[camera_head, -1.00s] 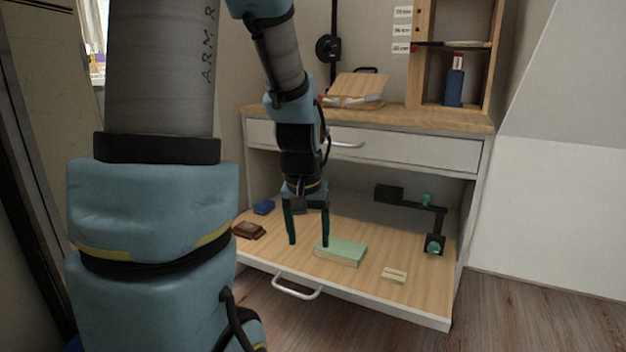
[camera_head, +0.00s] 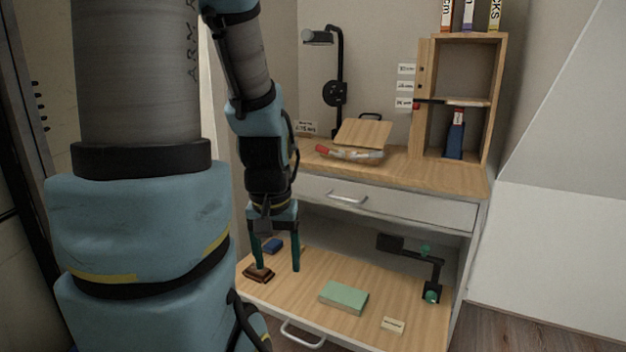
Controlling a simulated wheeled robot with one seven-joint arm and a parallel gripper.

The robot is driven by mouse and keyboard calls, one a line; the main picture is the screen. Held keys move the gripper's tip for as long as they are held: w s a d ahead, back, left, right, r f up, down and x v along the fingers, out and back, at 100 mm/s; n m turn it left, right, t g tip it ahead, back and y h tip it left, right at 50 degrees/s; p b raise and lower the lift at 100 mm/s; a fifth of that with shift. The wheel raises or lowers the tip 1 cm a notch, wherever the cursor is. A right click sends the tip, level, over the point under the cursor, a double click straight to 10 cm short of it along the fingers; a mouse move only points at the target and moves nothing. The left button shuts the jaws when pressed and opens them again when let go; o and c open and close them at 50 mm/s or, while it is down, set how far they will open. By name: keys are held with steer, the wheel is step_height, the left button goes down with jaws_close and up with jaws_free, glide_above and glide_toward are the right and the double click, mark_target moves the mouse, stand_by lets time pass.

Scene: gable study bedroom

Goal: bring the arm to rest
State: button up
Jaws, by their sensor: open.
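My gripper (camera_head: 277,268) hangs pointing down over the left part of the pulled-out lower drawer (camera_head: 300,291). Its two teal fingers are spread apart with nothing between them. In the picture its left finger is just above a brown wallet-like thing (camera_head: 259,274); I cannot tell the exact height between them. My arm comes down from the upper left, and its large links cover the left of the view.
In the drawer lie a green book (camera_head: 344,297), a small labelled block (camera_head: 393,325), a blue item (camera_head: 272,245) and a black jointed holder (camera_head: 432,262). Above are a closed drawer (camera_head: 400,205), a desktop with a wooden box (camera_head: 363,134), a lamp (camera_head: 335,92) and a shelf (camera_head: 499,90).

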step_height(320, 180, up, 21)
steer(key=p, duration=1.8)
steer(key=shift+p, duration=0.4)
